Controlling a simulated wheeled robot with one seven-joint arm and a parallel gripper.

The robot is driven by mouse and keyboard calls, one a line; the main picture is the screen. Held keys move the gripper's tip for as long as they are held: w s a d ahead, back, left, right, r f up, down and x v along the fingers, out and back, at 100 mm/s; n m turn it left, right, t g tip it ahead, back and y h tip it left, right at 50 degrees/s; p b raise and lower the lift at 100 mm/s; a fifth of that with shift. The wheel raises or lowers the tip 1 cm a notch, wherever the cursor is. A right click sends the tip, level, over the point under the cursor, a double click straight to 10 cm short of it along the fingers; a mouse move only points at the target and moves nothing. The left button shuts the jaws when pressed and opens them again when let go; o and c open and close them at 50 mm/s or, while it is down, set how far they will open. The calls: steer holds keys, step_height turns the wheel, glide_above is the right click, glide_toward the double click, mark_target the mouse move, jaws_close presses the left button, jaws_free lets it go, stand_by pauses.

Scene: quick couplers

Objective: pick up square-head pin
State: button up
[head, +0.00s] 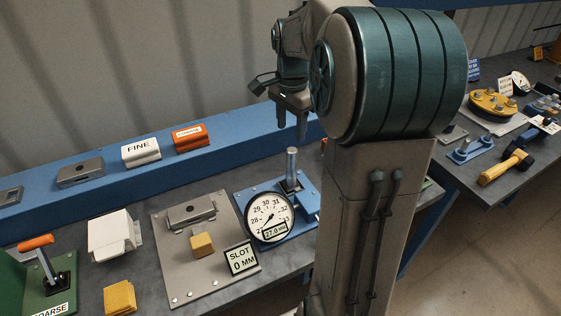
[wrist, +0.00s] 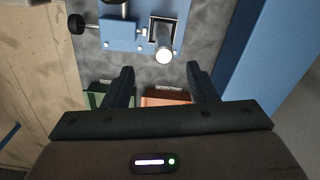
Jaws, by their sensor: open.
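No pin with a clearly square head stands out, so I cannot tell which part is the square-head pin. A grey metal post (head: 291,165) stands upright on a blue fixture (head: 308,200) behind the dial gauge. In the wrist view a pale round-ended cylinder (wrist: 164,55) rises from a square frame on a blue plate (wrist: 120,35); it may be the same post. My gripper (head: 291,128) hangs fingers down, above and apart from the post. In the wrist view my gripper (wrist: 161,78) is open and empty, and the cylinder lies beyond its fingertips.
A dial gauge (head: 267,215) and a grey plate (head: 180,268) with a yellow block (head: 202,245) share the bench. A blue ledge (head: 110,170) runs behind, bearing FINE (head: 141,152) and orange (head: 190,137) blocks. Another bench (head: 520,185) stands right.

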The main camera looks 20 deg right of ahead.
mark_target(291, 163)
steer(key=shift+w+d+f, duration=0.15)
steer(key=shift+w+d, duration=0.15)
steer(key=shift+d, duration=0.05)
steer(key=shift+d+f+m, duration=0.1)
steer(key=shift+f+m, duration=0.2)
steer(key=shift+f, duration=0.05)
step_height(291, 163, down, 13)
steer(key=shift+w+p, duration=0.1)
steer(key=shift+p, duration=0.6)
steer(key=shift+r, duration=0.1)
jaws_close()
